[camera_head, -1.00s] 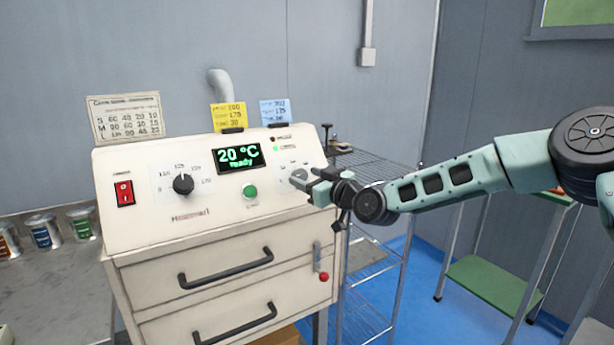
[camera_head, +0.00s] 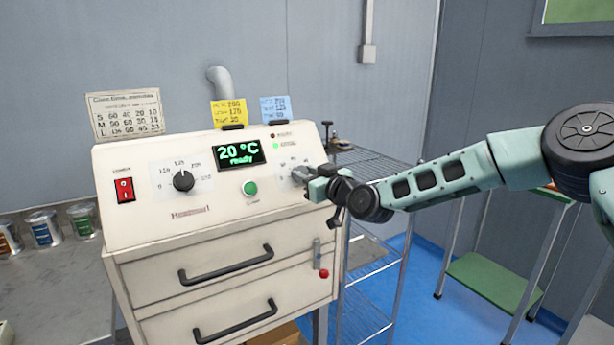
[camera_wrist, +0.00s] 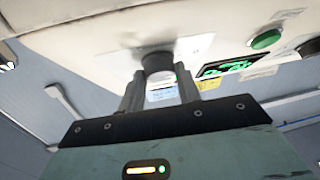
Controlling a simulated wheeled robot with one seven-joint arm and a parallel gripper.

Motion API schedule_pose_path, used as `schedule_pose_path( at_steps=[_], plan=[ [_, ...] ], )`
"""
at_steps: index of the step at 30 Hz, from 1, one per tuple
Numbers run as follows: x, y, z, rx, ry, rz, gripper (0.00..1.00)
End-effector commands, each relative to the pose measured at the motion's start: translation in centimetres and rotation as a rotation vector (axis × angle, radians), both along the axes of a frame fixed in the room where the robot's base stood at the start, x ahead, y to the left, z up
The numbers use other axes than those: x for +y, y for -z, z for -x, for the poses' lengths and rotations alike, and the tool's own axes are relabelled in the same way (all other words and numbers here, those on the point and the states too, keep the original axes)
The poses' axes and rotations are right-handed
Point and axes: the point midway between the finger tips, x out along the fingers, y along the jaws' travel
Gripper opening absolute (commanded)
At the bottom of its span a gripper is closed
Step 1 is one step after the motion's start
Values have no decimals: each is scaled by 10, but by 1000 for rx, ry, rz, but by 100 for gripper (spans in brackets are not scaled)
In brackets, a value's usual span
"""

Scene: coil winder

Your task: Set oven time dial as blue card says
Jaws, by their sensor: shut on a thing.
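The oven (camera_head: 215,225) is a cream cabinet with a sloped control panel. Its time dial is at the panel's right end; in the head view my gripper (camera_head: 312,178) mostly covers it. In the wrist view the dark round time dial (camera_wrist: 158,66) sits between my two fingers (camera_wrist: 160,92), which are shut on it. The blue card (camera_head: 275,109) stands on top of the oven at the right; its small lines of print are hard to read, with the last value seemingly 50 or 60. The black temperature dial (camera_head: 183,181) is at the panel's left.
A green display (camera_head: 239,154) reads 20 °C ready. A green button (camera_head: 250,188), a red switch (camera_head: 124,190) and a yellow card (camera_head: 229,113) are nearby. A wire rack (camera_head: 375,170) stands right of the oven, below my arm.

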Motion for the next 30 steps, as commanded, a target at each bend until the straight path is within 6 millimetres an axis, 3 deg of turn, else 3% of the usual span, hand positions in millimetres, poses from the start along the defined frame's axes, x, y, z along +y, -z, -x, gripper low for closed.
schedule_pose_path(
  at_steps=[30],
  plan=[
    [11, -5, 6, 393, 547, -583, 10]
  ],
)
